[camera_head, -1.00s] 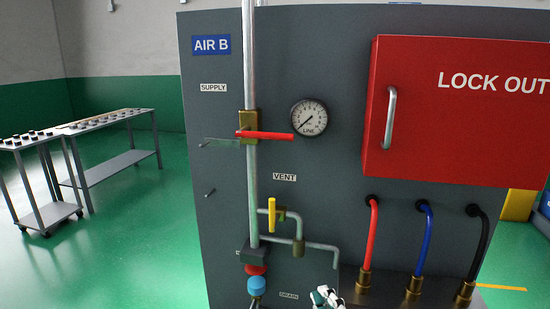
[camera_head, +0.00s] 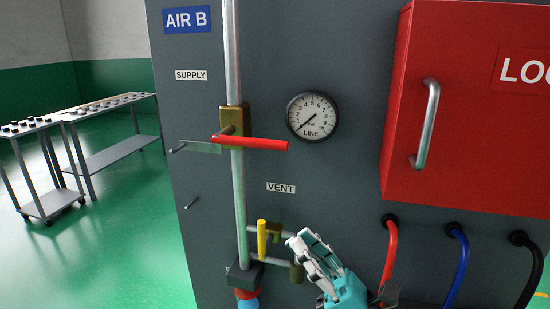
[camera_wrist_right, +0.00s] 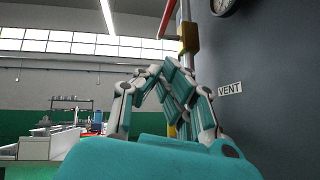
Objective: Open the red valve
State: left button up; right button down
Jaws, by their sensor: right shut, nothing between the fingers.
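The red valve handle (camera_head: 250,143) lies roughly horizontal, pointing right from a brass valve body (camera_head: 233,120) on the vertical steel pipe (camera_head: 240,200), under the SUPPLY label. It also shows at the top of the right wrist view (camera_wrist_right: 168,18). My right gripper (camera_head: 297,238) is shut and empty, below and right of the red handle and apart from it, near the yellow vent handle (camera_head: 262,239). In the right wrist view its closed fingers (camera_wrist_right: 160,72) point up toward the pipe. My left gripper is not in view.
A LINE gauge (camera_head: 312,116) is right of the red handle, its needle toward the lower left. A red lock-out box (camera_head: 460,140) with a metal handle juts out at right. Red, blue and black hoses hang below it. Carts stand at far left.

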jog(key=p, duration=0.8)
send_near(249, 143)
jog(key=w+a+r, duration=0.3)
jog(key=a, duration=0.1)
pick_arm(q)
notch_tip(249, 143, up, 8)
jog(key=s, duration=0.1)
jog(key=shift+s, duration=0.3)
pick_arm(e)
jog(key=shift+s+a+f, duration=0.15)
jog(key=shift+f, duration=0.1)
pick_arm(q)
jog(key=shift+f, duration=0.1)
pick_arm(e)
jog(key=shift+r+g, duration=0.1)
jog(key=shift+g, duration=0.2)
